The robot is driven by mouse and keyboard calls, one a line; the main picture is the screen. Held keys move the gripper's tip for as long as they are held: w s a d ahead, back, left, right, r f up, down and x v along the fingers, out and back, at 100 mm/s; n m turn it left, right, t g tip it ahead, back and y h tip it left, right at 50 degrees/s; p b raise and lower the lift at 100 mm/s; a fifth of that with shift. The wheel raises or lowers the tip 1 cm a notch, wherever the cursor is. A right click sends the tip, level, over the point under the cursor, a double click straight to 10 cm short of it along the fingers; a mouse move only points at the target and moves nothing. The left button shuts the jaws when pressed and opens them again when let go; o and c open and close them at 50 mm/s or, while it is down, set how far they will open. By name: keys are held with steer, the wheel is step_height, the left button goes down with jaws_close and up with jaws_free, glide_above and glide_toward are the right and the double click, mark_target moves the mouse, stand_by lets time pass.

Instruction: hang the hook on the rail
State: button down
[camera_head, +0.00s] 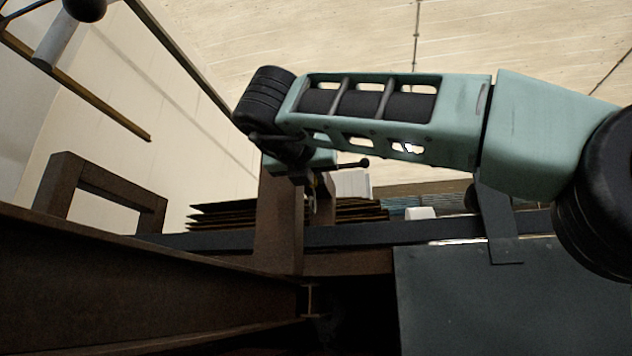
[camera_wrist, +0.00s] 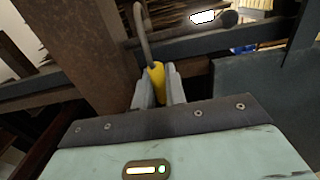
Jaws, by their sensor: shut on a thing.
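My gripper (camera_wrist: 158,92) is shut on the yellow grip of a hook (camera_wrist: 156,76) in the wrist view. The hook's grey bent rod (camera_wrist: 143,30) rises from the grip and curves over near the top edge. The dark rail (camera_wrist: 205,44) runs across behind the rod; I cannot tell whether the rod touches it. In the head view the rail (camera_head: 430,230) runs sideways below my arm. My gripper's fingers are mostly hidden there beneath the wrist, and the hook barely shows.
A brown upright post (camera_head: 278,225) stands close to the gripper, crossing the rail. A dark grey panel (camera_head: 480,300) hangs at the right. A thick brown beam (camera_head: 120,285) fills the lower left. Stacked dark sheets (camera_head: 230,215) lie behind the rail.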

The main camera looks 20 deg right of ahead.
steer(key=s+d+f+b, duration=0.3)
steer(key=s+d+b, duration=0.4)
steer(key=s+b, duration=0.3)
steer(key=shift+s+b, duration=0.4)
steer(key=shift+s, duration=0.9)
